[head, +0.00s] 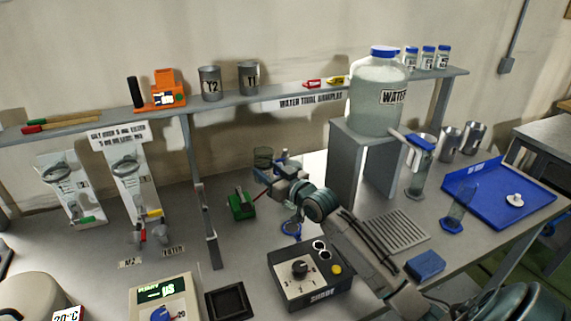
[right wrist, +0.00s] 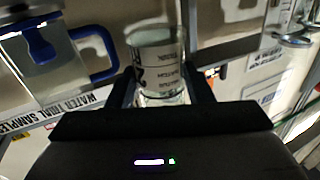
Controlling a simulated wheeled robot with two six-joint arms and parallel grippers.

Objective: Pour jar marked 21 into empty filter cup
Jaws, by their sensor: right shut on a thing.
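My right gripper (head: 268,174) is in the middle of the head view, above the bench and below the shelf. It is shut on a clear glass jar (right wrist: 160,62) with a printed white label. The label's number is not readable. A see-through cylinder (head: 263,157) shows at the fingertips in the head view and looks like this jar. Its contents are hard to make out. In the right wrist view a clear vessel with a blue handle (right wrist: 95,42) stands at the left. I cannot tell whether it is the filter cup. My left gripper is not in view.
A black control box (head: 307,273) and a green block (head: 241,206) are near my right arm. Several blue-lidded jars (head: 427,58) stand on the shelf, right of the water tank (head: 378,95). A blue tray (head: 490,207) and clear cylinder (head: 460,207) are at right.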

